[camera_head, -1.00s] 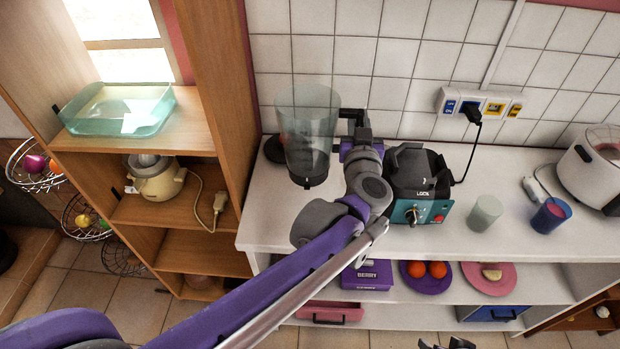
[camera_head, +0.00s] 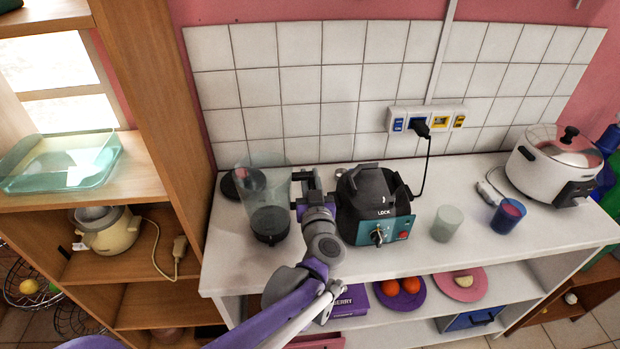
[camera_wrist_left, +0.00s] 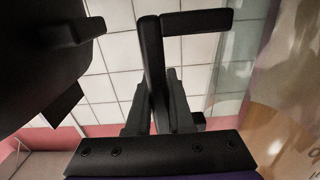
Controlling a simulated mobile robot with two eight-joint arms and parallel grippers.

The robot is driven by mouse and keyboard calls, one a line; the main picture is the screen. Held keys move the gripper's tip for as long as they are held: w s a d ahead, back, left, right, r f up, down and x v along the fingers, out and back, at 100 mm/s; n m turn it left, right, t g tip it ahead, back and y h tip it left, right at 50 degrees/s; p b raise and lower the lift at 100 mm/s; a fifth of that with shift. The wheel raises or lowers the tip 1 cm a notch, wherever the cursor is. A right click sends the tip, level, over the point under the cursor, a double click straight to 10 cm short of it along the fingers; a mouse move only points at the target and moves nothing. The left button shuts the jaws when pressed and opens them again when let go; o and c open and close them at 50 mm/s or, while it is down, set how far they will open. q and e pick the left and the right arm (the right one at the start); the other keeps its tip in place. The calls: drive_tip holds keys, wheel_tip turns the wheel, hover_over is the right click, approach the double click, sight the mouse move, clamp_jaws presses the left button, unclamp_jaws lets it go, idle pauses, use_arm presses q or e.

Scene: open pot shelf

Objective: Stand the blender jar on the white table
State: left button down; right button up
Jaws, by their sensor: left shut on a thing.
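The blender jar (camera_head: 264,190) is a clear, tall vessel with a dark bottom. It is upright over the left part of the white table (camera_head: 325,258). I cannot tell whether its bottom touches the tabletop. My left gripper (camera_head: 308,190) is shut on the jar's black handle, at the jar's right side. In the left wrist view the handle (camera_wrist_left: 198,21) shows between the fingers, with part of the clear jar (camera_wrist_left: 234,72) at the right. My right gripper is not in view.
The blender base (camera_head: 372,205) stands just right of my left gripper. A dark round lid (camera_head: 240,184) lies behind the jar. A pale cup (camera_head: 446,224), a blue cup (camera_head: 508,216) and a white cooker (camera_head: 552,170) are further right. A wooden shelf (camera_head: 165,110) stands at the left.

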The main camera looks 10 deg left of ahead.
use_arm(q)
drive_tip(key=c, duration=1.2)
unclamp_jaws()
drive_tip(key=shift+f, duration=0.1)
drive_tip(key=o, duration=0.4)
